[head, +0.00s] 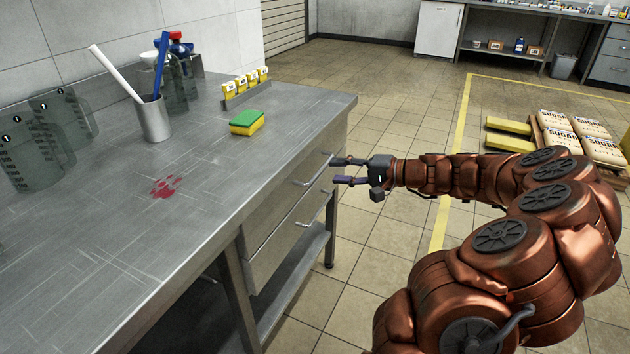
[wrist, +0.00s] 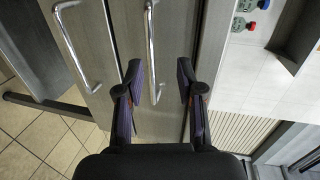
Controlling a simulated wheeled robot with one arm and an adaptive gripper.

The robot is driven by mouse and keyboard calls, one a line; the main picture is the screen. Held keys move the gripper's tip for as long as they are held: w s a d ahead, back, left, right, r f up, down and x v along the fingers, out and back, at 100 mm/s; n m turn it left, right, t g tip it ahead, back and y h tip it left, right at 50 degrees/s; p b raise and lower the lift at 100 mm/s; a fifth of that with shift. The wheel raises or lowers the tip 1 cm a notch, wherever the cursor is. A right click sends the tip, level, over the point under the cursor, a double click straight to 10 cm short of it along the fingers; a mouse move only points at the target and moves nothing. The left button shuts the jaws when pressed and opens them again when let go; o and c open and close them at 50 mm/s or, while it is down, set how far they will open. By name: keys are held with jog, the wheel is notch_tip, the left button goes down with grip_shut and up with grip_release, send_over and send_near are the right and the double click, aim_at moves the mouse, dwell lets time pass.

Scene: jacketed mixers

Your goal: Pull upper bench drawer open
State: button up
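The upper bench drawer (head: 272,205) is a grey drawer front just under the bench top and appears shut. Its bar handle (head: 318,174) shows in the head view and also in the wrist view (wrist: 151,50). My gripper (head: 336,170) is at the drawer front, near the far end of that handle. In the wrist view my gripper (wrist: 158,75) is open, with one finger on each side of the upper handle. No firm contact is visible. The lower drawer handle (wrist: 75,45) lies to the left, outside the fingers.
The metal bench top (head: 215,190) holds a sponge (head: 247,122), a cup with tools (head: 153,120), jugs (head: 35,155) and a rack of yellow boxes (head: 245,88). A pallet with sugar bags (head: 575,145) stands at the right. Tiled floor lies open beside the bench.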

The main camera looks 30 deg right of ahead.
aim_at(322, 170)
jog(key=shift+m+t+h, duration=0.3)
jog(key=w+f, duration=0.1)
jog(key=w, duration=0.1)
jog(key=w+a+f+b, duration=0.1)
jog(key=w, duration=0.1)
jog(key=w+f, duration=0.1)
jog(key=w, duration=0.1)
jog(key=shift+w+a+b, duration=0.3)
jog(key=shift+w+b, duration=0.05)
jog(key=shift+c, duration=0.2)
grip_shut()
